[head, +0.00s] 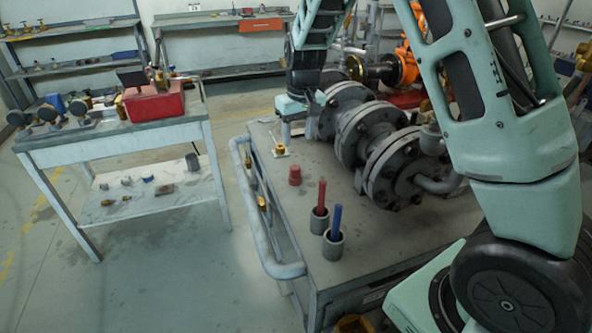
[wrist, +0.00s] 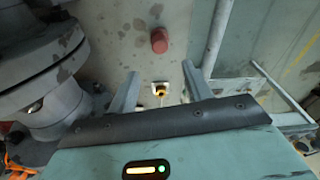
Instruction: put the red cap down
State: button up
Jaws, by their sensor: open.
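The red cap (head: 295,175) stands on the grey bench top, left of the flanged valve body. It also shows in the wrist view (wrist: 159,41), beyond my fingertips and clear of them. My gripper (head: 298,128) is open and empty above the back part of the bench. In the wrist view my two fingers (wrist: 158,72) are spread apart. A brass fitting on a small pale plate (head: 280,150) lies near my gripper. It shows between my fingers in the wrist view (wrist: 160,89), and no contact is visible.
The grey flanged valve (head: 375,135) fills the bench right of my gripper. Two grey cups hold a red rod (head: 321,196) and a blue rod (head: 336,220) near the front. A rail (head: 258,220) runs along the left edge. Bench top around the cap is clear.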

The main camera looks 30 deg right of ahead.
jog(key=s+a+r+n+g+y, duration=0.1)
jog(key=s+a+r+n, duration=0.1)
jog(key=s+a, duration=0.65)
jog(key=s+a+r+n+y, duration=0.1)
jog(key=s+a+r+n, duration=0.1)
jog(key=s+a, duration=0.6)
jog(key=s+a+n, duration=0.1)
jog(key=s+a, duration=0.1)
jog(key=s, duration=0.7)
jog(key=s+a+n+h, duration=0.1)
jog(key=s+a+n, duration=0.1)
jog(key=s, duration=0.6)
jog(key=shift+s+a+n, duration=0.3)
jog(key=shift+s+a, duration=0.05)
jog(key=shift+a, duration=0.05)
jog(key=shift+r, duration=0.1)
